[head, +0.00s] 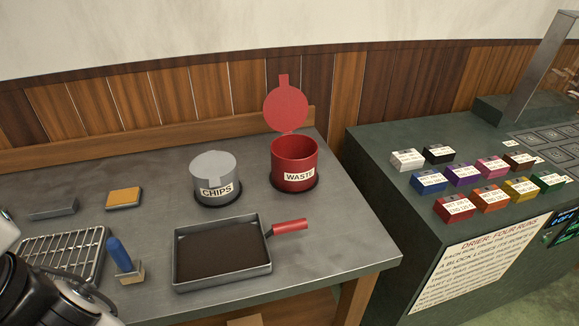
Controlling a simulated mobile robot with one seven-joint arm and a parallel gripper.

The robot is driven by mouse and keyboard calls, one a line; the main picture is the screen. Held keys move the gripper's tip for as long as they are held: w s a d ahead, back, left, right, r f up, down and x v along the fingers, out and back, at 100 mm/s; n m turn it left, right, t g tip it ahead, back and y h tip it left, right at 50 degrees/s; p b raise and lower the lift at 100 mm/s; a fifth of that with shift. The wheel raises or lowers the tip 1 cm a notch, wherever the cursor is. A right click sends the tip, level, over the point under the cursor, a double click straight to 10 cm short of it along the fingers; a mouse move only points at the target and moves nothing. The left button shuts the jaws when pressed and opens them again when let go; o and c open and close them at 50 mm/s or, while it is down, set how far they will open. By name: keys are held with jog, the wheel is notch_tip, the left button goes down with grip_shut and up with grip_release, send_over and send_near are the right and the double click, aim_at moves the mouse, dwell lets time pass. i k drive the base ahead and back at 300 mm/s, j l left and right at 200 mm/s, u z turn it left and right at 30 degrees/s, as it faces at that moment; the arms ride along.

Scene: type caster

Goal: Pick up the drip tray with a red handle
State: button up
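The drip tray (182,276) is a square grey metal tray with a dark brown bottom or contents. It rests flat on the grey workbench near its front edge, in the middle of the head view. Its red handle (290,226) sticks out from the right side, toward the back right. Part of my arm shows at the lower left corner, apart from the tray. My gripper's fingertips cannot be made out there.
Behind the tray stand a grey lidded can labelled CHIPS (211,187) and an open red WASTE bin (294,165). A wire rack (62,254) and a blue-handled brush (122,258) lie left. A green counter (400,215) with coloured blocks stands right, beyond a gap.

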aim_at(205, 255)
jog(key=j+z, duration=0.25)
jog(key=j, duration=0.15)
jog(key=k+j+z, duration=0.2)
jog(key=j, duration=0.2)
jog(key=k+j+z, duration=0.1)
jog(key=j+z, duration=0.15)
jog(key=j, duration=0.15)
jog(key=k+j+z, duration=0.2)
jog(key=j, duration=0.15)
jog(key=k+j+z, duration=0.25)
jog(key=j+z, duration=0.25)
jog(key=i+j, duration=0.15)
jog(key=i, duration=0.7)
